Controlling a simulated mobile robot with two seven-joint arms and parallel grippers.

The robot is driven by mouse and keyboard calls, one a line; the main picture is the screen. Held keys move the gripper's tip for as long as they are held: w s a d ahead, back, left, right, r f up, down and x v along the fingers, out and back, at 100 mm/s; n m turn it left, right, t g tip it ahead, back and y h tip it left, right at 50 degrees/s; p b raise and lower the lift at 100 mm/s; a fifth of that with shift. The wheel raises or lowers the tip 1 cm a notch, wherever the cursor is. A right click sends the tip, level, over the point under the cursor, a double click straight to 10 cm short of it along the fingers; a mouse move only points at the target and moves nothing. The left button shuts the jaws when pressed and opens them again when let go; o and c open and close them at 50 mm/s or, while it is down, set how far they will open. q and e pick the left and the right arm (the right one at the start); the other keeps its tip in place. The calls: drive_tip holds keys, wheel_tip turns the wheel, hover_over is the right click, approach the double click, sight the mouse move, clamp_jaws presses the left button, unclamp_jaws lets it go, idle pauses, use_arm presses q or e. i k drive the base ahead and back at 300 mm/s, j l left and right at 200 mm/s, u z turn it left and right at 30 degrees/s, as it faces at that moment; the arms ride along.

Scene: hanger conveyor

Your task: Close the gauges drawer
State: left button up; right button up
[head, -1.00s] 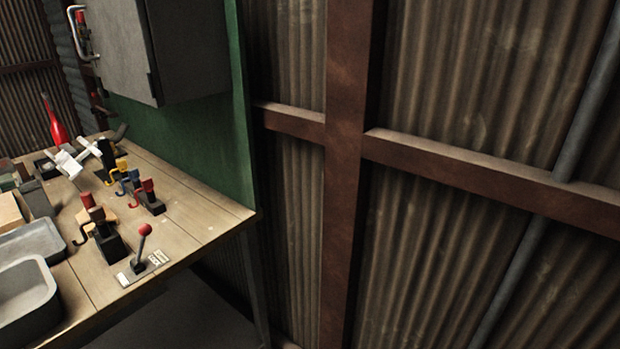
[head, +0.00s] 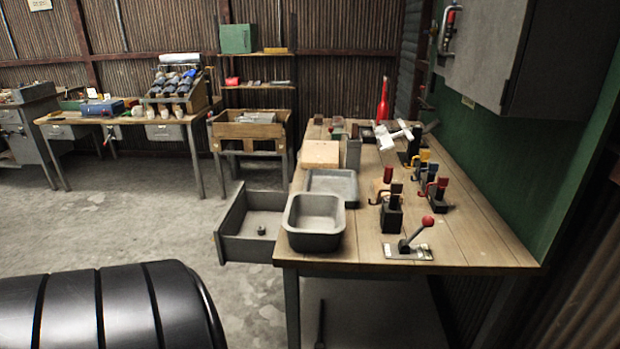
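A grey drawer (head: 232,245) stands pulled out from the left side of the wooden workbench (head: 480,235). I take it to be the gauges drawer, but no label shows on it. A small dark object (head: 261,230) lies on its floor. The drawer's right end is hidden behind a grey bin and the bench edge. Neither of my grippers is in view.
On the bench are a deep grey bin (head: 315,240), a shallow grey tray (head: 345,187), a red-knobbed lever (head: 428,221), several hook stands and a red bottle (head: 383,103). Concrete floor (head: 150,215) left of the drawer is clear. A black ribbed object (head: 110,310) fills the lower left.

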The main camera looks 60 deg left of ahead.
sight(247, 231)
drive_tip(key=j+u, duration=0.3)
drive_tip(key=j, duration=0.55)
drive_tip(key=j+u, duration=0.35)
drive_tip(key=j, duration=0.45)
drive_tip(key=k+j+u, duration=0.15)
drive_tip(key=j, duration=0.15)
drive_tip(key=k+j+u, duration=0.15)
drive_tip(key=j, duration=0.15)
drive_tip(key=k+j+u, duration=0.1)
drive_tip(key=j, duration=0.25)
drive_tip(key=k+j+u, duration=0.15)
drive_tip(key=j, duration=0.15)
